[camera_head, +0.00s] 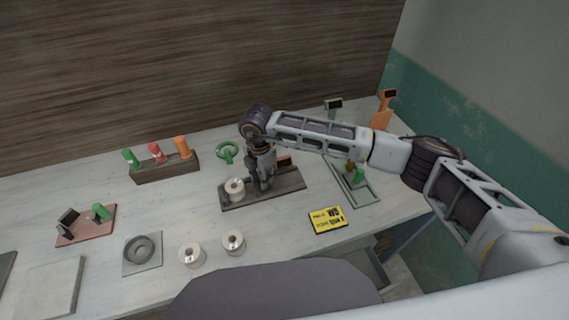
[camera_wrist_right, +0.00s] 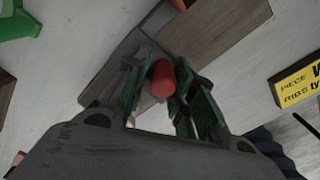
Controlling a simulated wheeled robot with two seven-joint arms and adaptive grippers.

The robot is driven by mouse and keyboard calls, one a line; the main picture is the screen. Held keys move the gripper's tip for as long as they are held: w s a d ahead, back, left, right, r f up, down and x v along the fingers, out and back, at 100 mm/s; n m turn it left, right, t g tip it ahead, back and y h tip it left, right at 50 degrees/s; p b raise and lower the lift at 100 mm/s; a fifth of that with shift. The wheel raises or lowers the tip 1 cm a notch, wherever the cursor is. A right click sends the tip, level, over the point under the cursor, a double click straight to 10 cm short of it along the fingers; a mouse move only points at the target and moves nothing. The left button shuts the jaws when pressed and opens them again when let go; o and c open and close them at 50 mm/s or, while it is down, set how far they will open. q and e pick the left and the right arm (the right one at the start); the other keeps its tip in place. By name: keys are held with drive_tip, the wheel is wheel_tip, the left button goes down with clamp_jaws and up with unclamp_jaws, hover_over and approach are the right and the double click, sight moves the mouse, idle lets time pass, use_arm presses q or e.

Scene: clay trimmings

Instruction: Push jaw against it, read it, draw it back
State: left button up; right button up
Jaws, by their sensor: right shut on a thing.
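My right gripper (camera_head: 264,184) points down over a dark wooden board (camera_head: 292,183) in the middle of the table. In the right wrist view its green-padded fingers (camera_wrist_right: 160,95) are shut on a red knob (camera_wrist_right: 162,78). A grey flat part shows behind the knob; I cannot tell how the two join. A pale round piece (camera_head: 235,191) stands on the board just left of the gripper; the head view does not show clearly whether anything touches it. A small red-orange panel (camera_head: 284,161) shows behind the gripper. My left gripper is not in view.
A yellow lettered card (camera_head: 327,219) lies in front of the board. Two more pale round pieces (camera_head: 191,255) (camera_head: 233,242) stand front left. A wooden rack (camera_head: 165,167) holds green, red and orange handles. A green ring-topped object (camera_head: 228,152) stands behind the board.

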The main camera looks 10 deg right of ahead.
drive_tip(key=shift+s+d+f, duration=0.3)
drive_tip(key=shift+d+f, duration=0.15)
drive_tip(key=shift+f, duration=0.35)
drive_tip(key=o, duration=1.4)
drive_tip(key=shift+w, duration=0.2)
drive_tip(key=o, duration=0.5)
drive_tip(key=shift+r, duration=0.1)
drive_tip(key=shift+a+r, duration=0.1)
drive_tip(key=shift+w+a+r, duration=0.1)
drive_tip(key=shift+r, duration=0.05)
drive_tip(key=shift+r+p, duration=1.8)
drive_tip(key=shift+r, duration=1.65)
